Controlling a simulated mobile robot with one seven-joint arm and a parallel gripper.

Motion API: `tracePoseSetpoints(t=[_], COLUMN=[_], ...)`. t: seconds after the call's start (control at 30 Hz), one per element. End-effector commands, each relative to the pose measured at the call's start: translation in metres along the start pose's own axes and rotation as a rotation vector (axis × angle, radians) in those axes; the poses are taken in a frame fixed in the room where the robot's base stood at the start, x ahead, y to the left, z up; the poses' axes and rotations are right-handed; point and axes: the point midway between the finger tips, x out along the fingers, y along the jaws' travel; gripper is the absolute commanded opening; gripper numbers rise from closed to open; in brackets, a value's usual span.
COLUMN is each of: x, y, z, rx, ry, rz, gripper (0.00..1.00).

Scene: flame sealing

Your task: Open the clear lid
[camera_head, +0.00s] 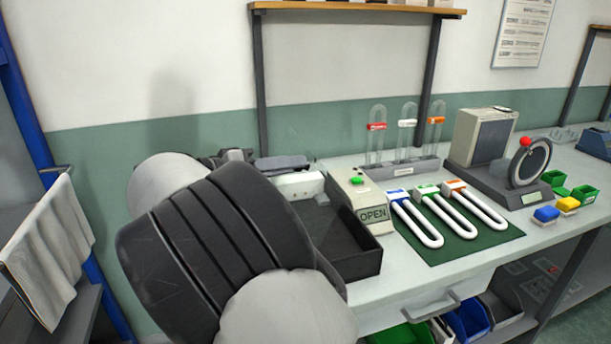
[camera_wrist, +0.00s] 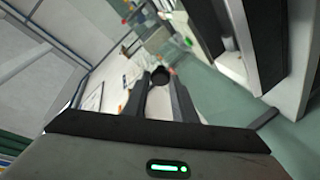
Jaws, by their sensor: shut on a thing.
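The sealing station stands on the white bench in the head view, with an OPEN sign (camera_head: 373,214), a green button (camera_head: 357,181) and a black open-topped tray (camera_head: 362,266). I cannot tell whether this piece belongs to the lid.
Several white U-shaped tubes with coloured ends (camera_head: 447,208) lie on a green mat (camera_head: 480,250). Clear tubes stand in a rack (camera_head: 403,168) behind. A grey box device (camera_head: 481,135) and a round-framed stand (camera_head: 530,162) are to the right. A towel (camera_head: 50,235) hangs at left.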

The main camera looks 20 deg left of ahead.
Motion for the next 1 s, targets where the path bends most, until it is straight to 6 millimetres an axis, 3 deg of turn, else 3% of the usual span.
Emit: tracePoseSetpoints(t=[0.4, 1.0], x=[-0.033, -0.04], y=[-0.014, -0.017], z=[0.002, 0.002], rx=[-0.071, -0.088], ry=[0.179, 0.222], rz=[0.166, 0.208], gripper=[0.0, 0.0])
